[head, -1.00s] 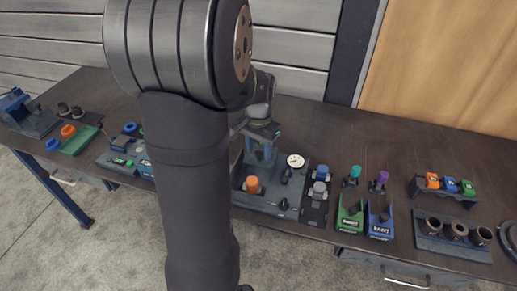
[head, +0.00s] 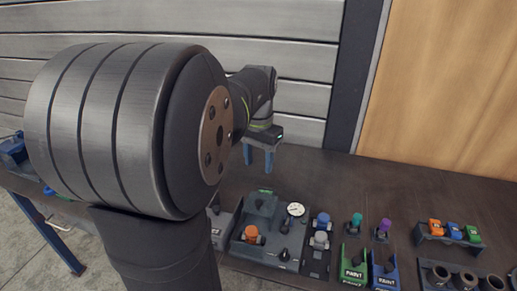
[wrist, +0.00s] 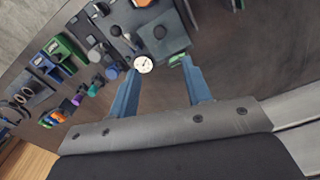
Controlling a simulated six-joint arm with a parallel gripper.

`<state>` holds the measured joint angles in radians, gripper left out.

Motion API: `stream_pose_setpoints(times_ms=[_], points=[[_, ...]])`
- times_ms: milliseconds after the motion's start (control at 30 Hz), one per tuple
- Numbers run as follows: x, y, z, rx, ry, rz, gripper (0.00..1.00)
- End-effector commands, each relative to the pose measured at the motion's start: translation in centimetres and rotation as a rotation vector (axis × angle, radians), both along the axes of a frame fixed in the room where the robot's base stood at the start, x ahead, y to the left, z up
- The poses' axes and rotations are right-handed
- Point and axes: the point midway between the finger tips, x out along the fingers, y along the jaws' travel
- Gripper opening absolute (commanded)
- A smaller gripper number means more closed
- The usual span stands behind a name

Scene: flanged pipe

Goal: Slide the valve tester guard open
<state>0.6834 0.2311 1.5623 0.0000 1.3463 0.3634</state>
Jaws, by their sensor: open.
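The valve tester (head: 270,252) is a dark grey unit on the bench, with a white dial gauge (head: 295,209) and an orange-topped valve (head: 252,233) near its front. A raised grey block (head: 260,207) at its back left may be the guard; I cannot tell how far it is slid. The wrist view shows the gauge (wrist: 144,64) and a square grey part with a round dark centre (wrist: 164,34). My gripper (head: 258,163) is open and empty, raised behind the tester and apart from it. Its two blue fingers (wrist: 160,66) point down towards the bench in the wrist view.
Right of the tester stand a strip with blue and grey valves (head: 320,237), a green bin (head: 354,266) and a blue bin (head: 384,270). A rack of coloured parts (head: 450,232) is further right. The bench behind the tester is clear.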

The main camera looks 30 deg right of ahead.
Motion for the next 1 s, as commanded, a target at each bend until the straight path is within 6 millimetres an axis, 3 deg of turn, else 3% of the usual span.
stream_pose_setpoints(times_ms=[100, 300, 767, 1000], points=[[0.0, 0.0, 1.9, -0.001, -0.001, 0.0, 0.45], [0.0, 0.0, 3.3, 0.001, 0.001, 0.0, 0.45], [-0.1, 0.1, 3.4, 0.001, 0.001, 0.0, 0.45], [-2.0, 1.6, 3.4, 0.0, 0.0, 0.0, 0.45]])
